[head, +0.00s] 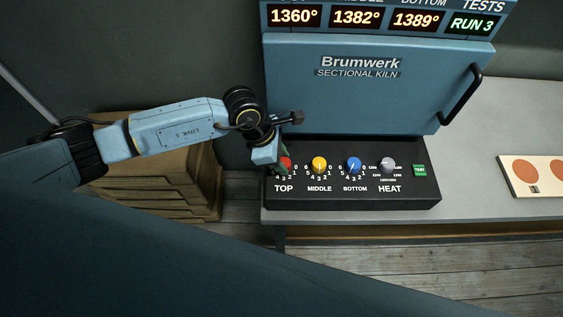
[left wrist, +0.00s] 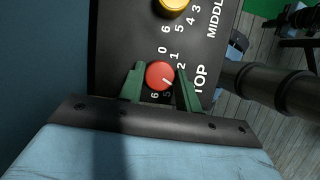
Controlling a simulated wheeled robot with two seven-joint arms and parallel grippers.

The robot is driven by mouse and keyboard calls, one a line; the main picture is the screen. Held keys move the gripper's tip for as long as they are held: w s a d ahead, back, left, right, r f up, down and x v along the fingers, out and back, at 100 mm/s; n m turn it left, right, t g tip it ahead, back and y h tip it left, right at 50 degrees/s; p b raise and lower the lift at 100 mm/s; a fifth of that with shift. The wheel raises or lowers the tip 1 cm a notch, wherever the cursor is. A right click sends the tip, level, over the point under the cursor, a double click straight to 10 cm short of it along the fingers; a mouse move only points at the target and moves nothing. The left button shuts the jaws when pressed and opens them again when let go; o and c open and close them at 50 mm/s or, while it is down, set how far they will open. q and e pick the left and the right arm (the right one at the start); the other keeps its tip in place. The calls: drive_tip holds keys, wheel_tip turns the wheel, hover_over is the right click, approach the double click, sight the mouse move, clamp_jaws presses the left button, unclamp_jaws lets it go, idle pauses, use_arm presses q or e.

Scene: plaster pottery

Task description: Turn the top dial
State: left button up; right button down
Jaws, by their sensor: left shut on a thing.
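The red top dial (head: 285,162) is at the left end of the black control panel (head: 240,0) in the head view, above the word TOP. In the left wrist view the red dial (left wrist: 160,75) sits between the two green fingers of my left gripper (left wrist: 160,85). The gripper is shut on the dial, with a finger on each side. In the head view my left gripper (head: 284,160) partly covers the dial. My right gripper is not in view.
The yellow middle dial (head: 319,164), blue bottom dial (head: 354,164), grey heat dial (head: 388,164) and green test button (head: 419,170) sit to the right. The blue kiln (head: 360,100) rises behind. A tile board (head: 535,175) lies on the table at the right.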

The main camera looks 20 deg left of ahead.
use_arm(q)
drive_tip(key=shift+m+b, duration=0.3)
idle(0.4)
drive_tip(key=o, duration=1)
drive_tip(key=shift+c, duration=0.2)
drive_tip(key=w+v, duration=0.1)
drive_tip(key=v, duration=1.2)
drive_tip(key=shift+s+r+b, duration=0.2)
drive_tip(key=shift+s+b, duration=0.15)
drive_tip(key=shift+b, duration=0.1)
